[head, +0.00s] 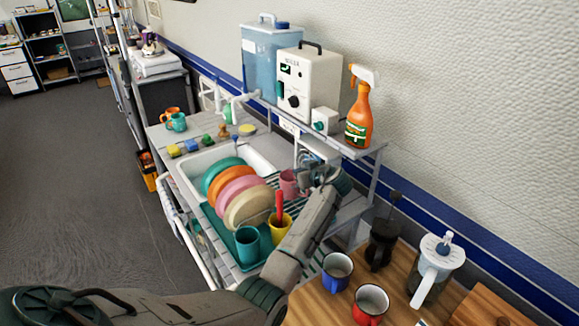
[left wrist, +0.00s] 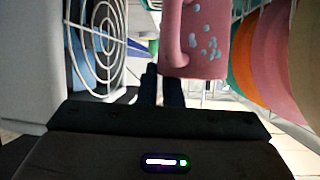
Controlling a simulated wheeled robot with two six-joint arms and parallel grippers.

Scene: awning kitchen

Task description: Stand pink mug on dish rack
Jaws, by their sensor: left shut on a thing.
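The pink mug (head: 288,184) is at the right side of the dish rack (head: 262,262), beside the row of coloured plates (head: 238,190). In the left wrist view the mug (left wrist: 207,45) fills the upper middle and shows light blue spots and its handle side. My left gripper (head: 304,178) is shut on the mug; its dark fingers (left wrist: 162,88) meet it at the handle side. Whether the mug's base touches the rack is hidden. My right gripper is not in view.
A teal cup (head: 247,244) and a yellow cup (head: 281,228) with a red utensil stand at the rack's near end. A shelf above holds a white dispenser (head: 305,82) and an orange spray bottle (head: 359,112). Blue and red mugs stand on the wooden table (head: 395,303).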

